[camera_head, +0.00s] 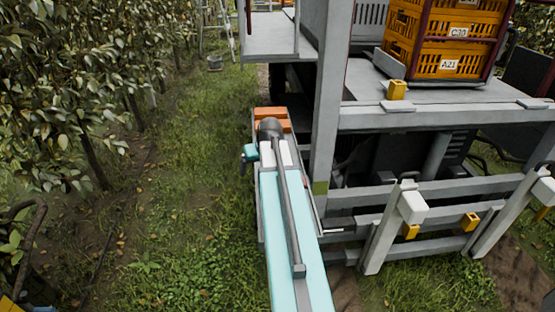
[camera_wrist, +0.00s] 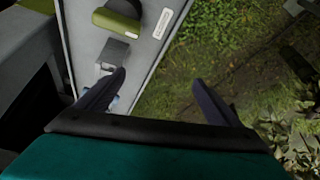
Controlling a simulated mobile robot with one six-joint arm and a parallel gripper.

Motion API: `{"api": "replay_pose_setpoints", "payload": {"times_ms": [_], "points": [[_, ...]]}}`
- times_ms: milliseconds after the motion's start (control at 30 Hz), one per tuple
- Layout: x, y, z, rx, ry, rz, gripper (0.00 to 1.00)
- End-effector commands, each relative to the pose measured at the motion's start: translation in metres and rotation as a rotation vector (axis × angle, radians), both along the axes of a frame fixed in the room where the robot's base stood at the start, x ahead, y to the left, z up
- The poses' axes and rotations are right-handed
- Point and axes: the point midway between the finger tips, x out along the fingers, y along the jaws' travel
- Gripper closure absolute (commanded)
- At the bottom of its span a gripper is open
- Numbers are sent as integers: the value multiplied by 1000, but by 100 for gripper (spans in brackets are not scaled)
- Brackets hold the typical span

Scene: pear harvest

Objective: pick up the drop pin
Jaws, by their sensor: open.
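My gripper (camera_wrist: 158,82) is open, with its two dark fingers apart and nothing seen between them. In the wrist view a grey panel carries an olive-green handle-like part (camera_wrist: 117,25) at the top. Below it is a small grey block (camera_wrist: 117,52), and a bluish piece (camera_wrist: 100,93) is partly hidden by the left finger. I cannot tell for sure which of these is the drop pin. In the head view my teal gripper (camera_head: 248,154) is small, left of the grey machine frame, and its fingers are hard to make out.
A grey platform machine with a tall post (camera_head: 332,90) stands on the right. Orange crates (camera_head: 450,60) are stacked on its deck. Grey rails (camera_head: 440,190) run along its lower side. Pear trees (camera_head: 70,70) line the left. A grass lane (camera_head: 200,130) lies open between.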

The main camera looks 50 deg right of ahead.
Motion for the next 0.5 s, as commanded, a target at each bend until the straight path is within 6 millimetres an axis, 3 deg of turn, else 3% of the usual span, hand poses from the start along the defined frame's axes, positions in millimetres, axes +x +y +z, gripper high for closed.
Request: {"api": "replay_pose_setpoints", "payload": {"times_ms": [33, 200, 333, 500], "points": [[-6, -22, 17, -15, -20, -23, 13], [-25, -67, 57, -54, -66, -64, 13], [-34, -85, 73, -70, -83, -79, 13], [-37, -90, 78, -76, -88, -84, 13]]}}
